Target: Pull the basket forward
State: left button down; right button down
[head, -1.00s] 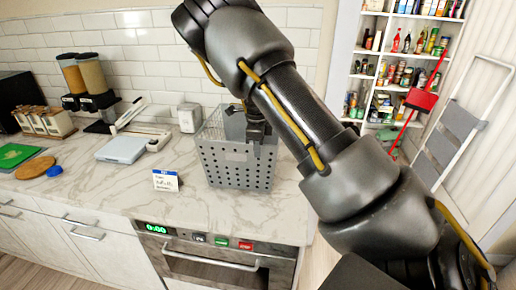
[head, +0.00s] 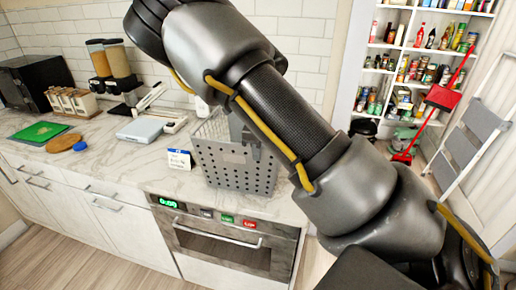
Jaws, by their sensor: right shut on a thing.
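The grey perforated basket (head: 232,172) stands on the marble counter near its front edge, above the oven. My right arm reaches across the head view from the lower right. My right gripper (head: 252,142) is at the basket's front wall, near the rim, and is shut on the basket. The arm hides the basket's upper right part. My left gripper is not in view.
A small sign card (head: 179,159) stands left of the basket. A white scale (head: 139,129), a green cutting board (head: 39,132) and cereal dispensers (head: 112,70) are farther left. The oven (head: 226,236) is below. Pantry shelves (head: 417,60) stand at the right.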

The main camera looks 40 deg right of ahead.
jog(key=shift+s+a, duration=0.15)
jog(key=shift+a, duration=0.15)
jog(key=c, duration=1.5)
grip_release()
jog(key=shift+r, duration=0.1)
jog(key=r, duration=0.3)
jog(key=r+b, duration=0.1)
jog(key=r, duration=0.3)
jog(key=r+b, duration=0.1)
jog(key=r, duration=0.2)
jog(key=shift+s+a+r, duration=0.25)
jog(key=shift+a+r, duration=0.05)
jog(key=shift+a, duration=0.1)
